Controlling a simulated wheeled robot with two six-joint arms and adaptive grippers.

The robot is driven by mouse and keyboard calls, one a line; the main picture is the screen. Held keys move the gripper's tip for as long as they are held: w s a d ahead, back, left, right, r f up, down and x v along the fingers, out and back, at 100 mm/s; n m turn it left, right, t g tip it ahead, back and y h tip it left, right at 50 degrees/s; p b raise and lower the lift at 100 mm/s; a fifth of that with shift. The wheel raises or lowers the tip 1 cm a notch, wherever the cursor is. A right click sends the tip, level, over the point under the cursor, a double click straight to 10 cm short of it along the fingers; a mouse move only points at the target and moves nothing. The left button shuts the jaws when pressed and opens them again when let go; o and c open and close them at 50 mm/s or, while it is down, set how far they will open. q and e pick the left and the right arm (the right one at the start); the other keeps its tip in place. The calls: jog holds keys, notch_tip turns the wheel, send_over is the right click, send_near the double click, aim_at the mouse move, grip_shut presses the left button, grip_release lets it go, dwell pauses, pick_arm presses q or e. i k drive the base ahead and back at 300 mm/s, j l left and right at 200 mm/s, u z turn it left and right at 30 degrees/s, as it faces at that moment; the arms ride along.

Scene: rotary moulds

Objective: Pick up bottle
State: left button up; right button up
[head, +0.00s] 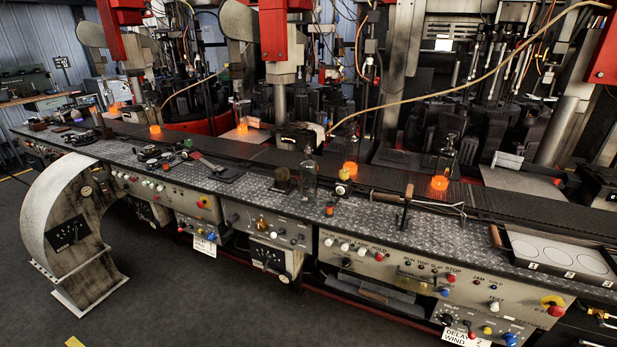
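A clear glass bottle (308,181) stands upright on the patterned metal bench top, near the middle of the head view. Another clear bottle-like shape (447,153) shows further right, above an orange glowing piece (439,183) on the dark conveyor; I cannot tell whether the two are one object.
A small dark block with a yellowish top (282,181) stands just left of the bottle. A long-handled tool (420,203) lies to the right, near a tray with white discs (553,253). Hot orange pieces (350,168) sit along the conveyor (270,155). The floor (190,300) in front is mostly clear.

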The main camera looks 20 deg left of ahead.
aim_at(308, 167)
jog(key=i+j, duration=0.15)
jog(key=j, duration=0.2)
jog(key=i+j, duration=0.15)
jog(key=j, duration=0.25)
jog(key=i+j, duration=0.15)
jog(key=j, duration=0.2)
jog(key=i+j, duration=0.15)
jog(key=j, duration=0.25)
jog(key=i+j, duration=0.15)
jog(key=j, duration=0.2)
